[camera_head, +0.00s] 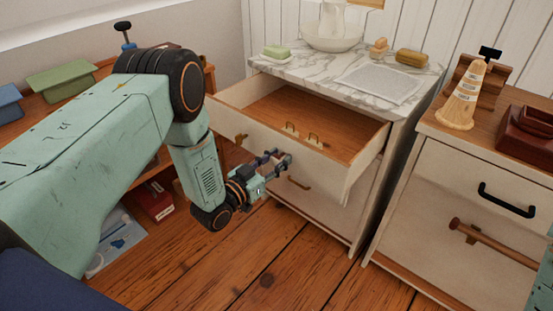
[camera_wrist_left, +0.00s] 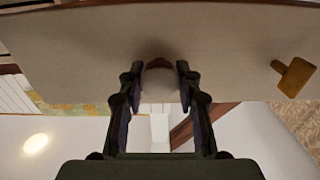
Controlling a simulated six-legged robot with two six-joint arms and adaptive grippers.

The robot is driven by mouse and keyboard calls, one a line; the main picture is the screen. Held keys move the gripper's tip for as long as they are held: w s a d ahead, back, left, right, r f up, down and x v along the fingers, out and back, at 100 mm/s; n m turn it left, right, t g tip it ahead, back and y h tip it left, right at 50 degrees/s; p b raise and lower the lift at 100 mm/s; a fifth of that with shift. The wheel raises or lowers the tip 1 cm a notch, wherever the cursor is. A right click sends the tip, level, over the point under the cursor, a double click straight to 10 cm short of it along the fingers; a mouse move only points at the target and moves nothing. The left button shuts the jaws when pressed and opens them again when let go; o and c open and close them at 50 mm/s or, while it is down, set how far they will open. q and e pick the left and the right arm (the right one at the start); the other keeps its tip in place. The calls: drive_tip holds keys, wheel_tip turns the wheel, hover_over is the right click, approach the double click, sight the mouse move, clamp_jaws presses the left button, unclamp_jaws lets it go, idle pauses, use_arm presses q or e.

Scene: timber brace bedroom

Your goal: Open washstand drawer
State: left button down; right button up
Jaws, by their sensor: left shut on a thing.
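The washstand (camera_head: 399,125) has a marble top and a pale front. Its upper drawer (camera_head: 262,103) stands pulled well out, and its wooden inside is visible. My left gripper (camera_head: 282,158) is at the middle of the drawer front. In the left wrist view, the left gripper (camera_wrist_left: 160,78) has its fingers on both sides of a pale rounded pull (camera_wrist_left: 160,82) on that front, shut on it. A brass fitting (camera_head: 241,139) sits on the front to the left; one also shows in the wrist view (camera_wrist_left: 294,77). My right gripper is out of view.
The washstand top holds a bowl (camera_head: 332,42), green soap (camera_head: 276,51), a brush (camera_head: 411,57) and a folded cloth (camera_head: 380,83). A cabinet (camera_head: 450,190) stands close at right. A wooden shelf unit is at left. Plank floor (camera_head: 260,250) is clear in front.

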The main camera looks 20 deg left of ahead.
use_arm(q)
drive_tip(key=c, duration=0.9)
unclamp_jaws()
drive_tip(key=v, duration=1.2)
